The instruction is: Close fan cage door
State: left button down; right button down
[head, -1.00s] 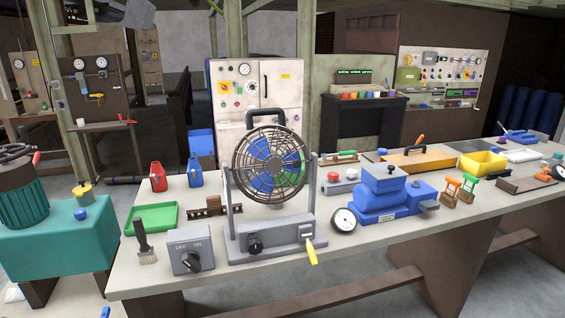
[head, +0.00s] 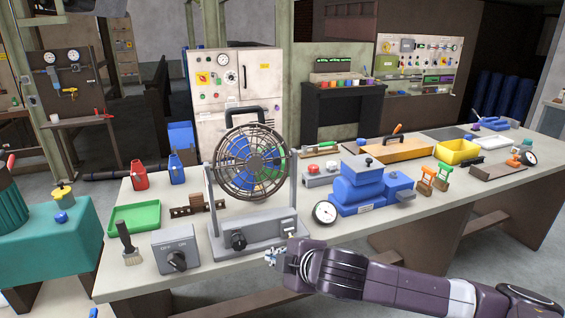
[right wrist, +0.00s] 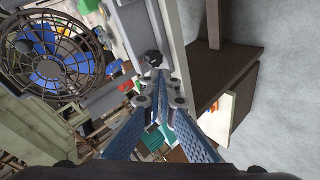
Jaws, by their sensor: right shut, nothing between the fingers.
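The fan (head: 249,161) stands on the bench with its round dark wire cage in a grey upright frame, blue and green showing behind the wires. Its grey base (head: 258,238) has a black knob on the front. I cannot make out a separate cage door or whether it stands open. In the right wrist view the cage (right wrist: 58,55) is at the upper left. My right gripper (head: 272,257) is shut and empty, in front of the base's lower right corner and below the cage. In the wrist view its blue-padded fingers (right wrist: 157,90) meet. My left gripper is out of view.
A grey switch box (head: 176,248) and a brush (head: 127,243) stand left of the fan. A round gauge (head: 325,212) and a blue machine (head: 362,188) stand to its right. A green tray (head: 135,217) lies at the left bench end.

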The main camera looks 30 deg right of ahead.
jog(key=w+d+r+n+t+h, duration=0.1)
jog(key=w+d+r+n+t, duration=0.15)
jog(key=d+r, duration=0.45)
jog(key=h, duration=0.1)
send_near(280, 162)
jog(key=shift+n, duration=0.35)
jog(key=p+x, duration=0.4)
jog(key=x, duration=0.1)
jog(key=shift+w+a+f, duration=0.1)
jog(key=shift+w, duration=0.3)
jog(key=shift+w+f+t+p, duration=0.25)
jog(key=shift+w+p, duration=0.15)
jog(key=shift+w, duration=0.15)
jog(key=shift+d, duration=0.2)
